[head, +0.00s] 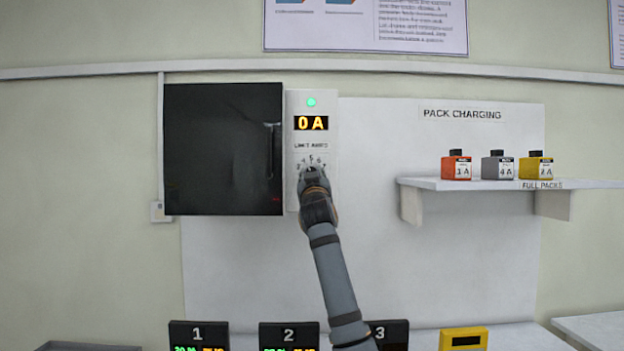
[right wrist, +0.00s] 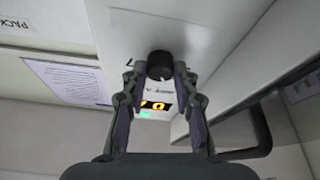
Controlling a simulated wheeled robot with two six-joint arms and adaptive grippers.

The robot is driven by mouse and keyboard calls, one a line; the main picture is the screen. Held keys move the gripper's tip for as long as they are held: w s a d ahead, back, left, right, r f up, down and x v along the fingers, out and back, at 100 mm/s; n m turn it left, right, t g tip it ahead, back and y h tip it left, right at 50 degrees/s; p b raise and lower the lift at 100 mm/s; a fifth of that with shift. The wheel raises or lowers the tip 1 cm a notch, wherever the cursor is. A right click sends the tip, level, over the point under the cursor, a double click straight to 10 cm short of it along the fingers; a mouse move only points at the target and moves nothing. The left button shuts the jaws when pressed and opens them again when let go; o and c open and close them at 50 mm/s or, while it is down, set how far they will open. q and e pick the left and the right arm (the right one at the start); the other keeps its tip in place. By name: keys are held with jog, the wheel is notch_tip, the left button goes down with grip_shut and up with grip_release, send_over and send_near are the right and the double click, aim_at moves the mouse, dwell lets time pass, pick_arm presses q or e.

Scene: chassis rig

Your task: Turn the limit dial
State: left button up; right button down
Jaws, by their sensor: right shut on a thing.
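The limit dial (right wrist: 160,66) is a dark round knob on a pale wall panel (head: 292,130). In the right wrist view it sits between the fingertips of my right gripper (right wrist: 158,72), which is shut on it. In the head view my right gripper (head: 314,185) covers most of the dial, and only the numbers above it show. The amber display (head: 311,123) on the panel reads 0 A, with a green light (head: 311,102) above it. My left gripper is not in view.
A dark cabinet (head: 222,150) adjoins the panel's left side. A shelf (head: 420,184) at right holds a red pack (head: 456,168), a grey pack (head: 497,168) and a yellow pack (head: 536,168). Numbered units, including unit 1 (head: 198,333), and a yellow device (head: 463,340) stand along the bottom.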

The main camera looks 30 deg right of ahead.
jog(key=c, duration=1)
grip_release()
jog(key=v, duration=1.2)
jog(key=shift+w+f, duration=0.1)
jog(key=shift+f, duration=0.05)
